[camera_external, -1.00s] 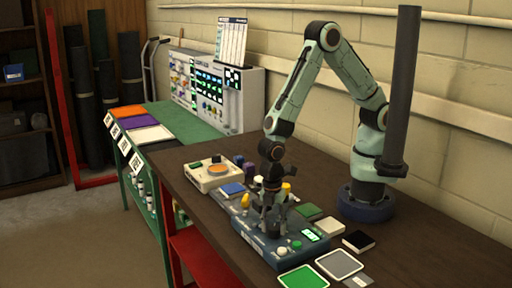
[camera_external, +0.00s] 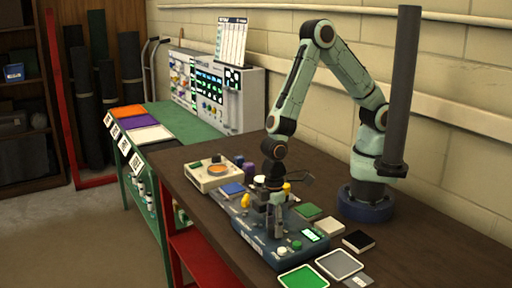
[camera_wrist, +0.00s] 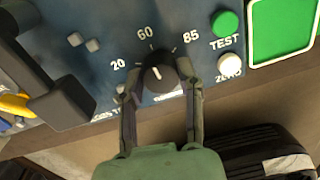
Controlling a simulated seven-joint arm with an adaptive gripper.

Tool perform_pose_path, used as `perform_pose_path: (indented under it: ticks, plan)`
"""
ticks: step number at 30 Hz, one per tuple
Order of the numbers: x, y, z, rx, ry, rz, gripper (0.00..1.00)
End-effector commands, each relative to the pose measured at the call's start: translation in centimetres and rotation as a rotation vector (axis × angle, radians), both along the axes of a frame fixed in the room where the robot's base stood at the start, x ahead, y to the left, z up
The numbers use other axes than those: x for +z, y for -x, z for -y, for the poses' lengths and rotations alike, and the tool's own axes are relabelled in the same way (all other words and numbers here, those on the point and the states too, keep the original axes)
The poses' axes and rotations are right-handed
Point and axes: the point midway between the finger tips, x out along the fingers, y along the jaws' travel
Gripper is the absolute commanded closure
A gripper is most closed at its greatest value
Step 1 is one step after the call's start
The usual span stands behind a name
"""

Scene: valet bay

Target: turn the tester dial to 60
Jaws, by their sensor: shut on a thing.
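The tester (camera_external: 262,243) is a blue-grey box on the brown bench, with a lit green display (camera_external: 314,235). In the wrist view its black dial (camera_wrist: 158,78) has a short white mark on its face, pointing up toward the 60 side. My gripper (camera_wrist: 158,72) is shut on the dial, one finger on each side. Exact alignment of mark and tick is hard to judge. In the external view the arm hides the dial.
A green TEST button (camera_wrist: 225,23) and white ZERO button (camera_wrist: 229,64) sit right of the dial. A dark handle-like part (camera_wrist: 40,75) rises at left. Green (camera_external: 303,279) and grey (camera_external: 340,264) pads and a black box (camera_external: 358,241) lie close by.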

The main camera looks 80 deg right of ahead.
Motion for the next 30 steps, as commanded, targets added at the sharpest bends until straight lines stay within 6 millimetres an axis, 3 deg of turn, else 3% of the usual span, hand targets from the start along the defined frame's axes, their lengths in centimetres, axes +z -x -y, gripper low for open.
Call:
perform_pose_path:
  ticks: [20, 21, 22, 23, 30]
  plan:
    - [-0.06, -0.02, 0.06, -0.057, 0.001, 0.001, 1.0]
    - [-0.06, -0.01, 0.06, -0.057, 0.002, 0.0, 0.52]
    - [-0.05, -0.01, 0.06, -0.057, 0.001, 0.0, 0.43]
    - [-0.05, -0.01, 0.06, -0.057, 0.001, 0.0, 0.38]
    - [-0.02, 0.0, 0.03, -0.056, 0.001, 0.001, 0.38]
